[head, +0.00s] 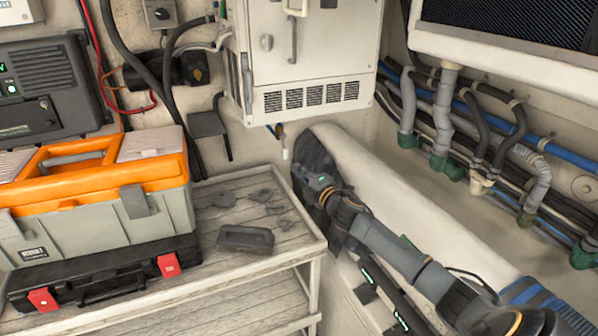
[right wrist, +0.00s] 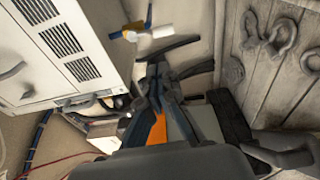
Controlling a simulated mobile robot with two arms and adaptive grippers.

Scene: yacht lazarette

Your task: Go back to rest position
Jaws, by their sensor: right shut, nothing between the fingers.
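My right arm comes into the head view from the lower right corner and reaches up and left. My right gripper (head: 308,162) is at its end, beside the right end of the slatted bench and below the white cabinet. In the right wrist view its dark fingers (right wrist: 163,75) are together with nothing held between them. The fingertips are partly hard to tell from the dark things behind them. My left gripper is not in view.
An orange and grey toolbox (head: 98,205) sits on a black case (head: 105,278) on the slatted bench (head: 215,268). Shackles and a dark block (head: 245,238) lie beside it. A white cabinet (head: 305,55) hangs above. Pipes and hoses (head: 445,110) run along the right wall.

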